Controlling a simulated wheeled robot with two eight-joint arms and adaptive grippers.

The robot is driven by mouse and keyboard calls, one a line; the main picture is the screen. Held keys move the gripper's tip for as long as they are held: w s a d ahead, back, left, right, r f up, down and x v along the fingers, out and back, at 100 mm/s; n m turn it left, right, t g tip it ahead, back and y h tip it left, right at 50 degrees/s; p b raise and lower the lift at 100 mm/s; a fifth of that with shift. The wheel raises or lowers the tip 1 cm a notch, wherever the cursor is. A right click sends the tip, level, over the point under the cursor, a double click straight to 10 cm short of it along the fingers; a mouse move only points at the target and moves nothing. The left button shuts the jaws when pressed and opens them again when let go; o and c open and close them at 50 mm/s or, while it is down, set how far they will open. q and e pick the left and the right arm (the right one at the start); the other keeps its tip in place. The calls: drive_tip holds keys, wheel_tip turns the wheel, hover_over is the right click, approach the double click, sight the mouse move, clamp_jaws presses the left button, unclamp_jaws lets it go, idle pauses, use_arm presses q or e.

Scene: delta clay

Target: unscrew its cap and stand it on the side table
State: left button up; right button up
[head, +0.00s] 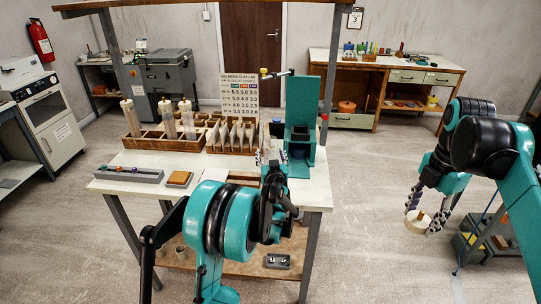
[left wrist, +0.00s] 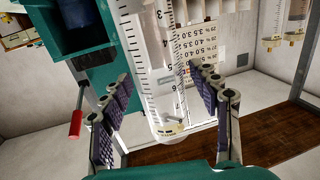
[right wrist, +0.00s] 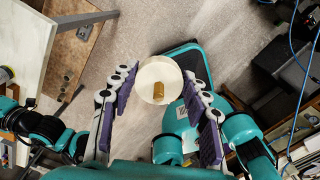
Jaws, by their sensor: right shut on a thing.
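A clear graduated tube (left wrist: 155,70) stands between the fingers of my left gripper (left wrist: 165,105) in the left wrist view. Its end nearest the camera is a clear rim with no cap on it. The fingers flank it with gaps, so the gripper looks open. In the head view my left gripper (head: 272,165) is over the workbench's front right part and hides most of the tube. My right gripper (right wrist: 158,88) is shut on a round cream cap (right wrist: 150,75) with a brass-coloured stub. In the head view the cap (head: 416,222) is held above open floor, right of the workbench.
The workbench (head: 110,187) holds a wooden rack of capped tubes (head: 150,140), a grey tray (head: 130,174) and a teal press (head: 302,110) close beside my left gripper. A low grey stand (head: 497,240) is below my right arm. Floor between is clear.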

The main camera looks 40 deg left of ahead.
use_arm(q)
drive_tip(key=shift+r, duration=0.2)
use_arm(e)
drive_tip(key=shift+r, duration=0.2)
wheel_tip(320, 180, up, 2)
drive_tip(key=shift+p, duration=1.2)
use_arm(q)
drive_tip(key=v, duration=1.2)
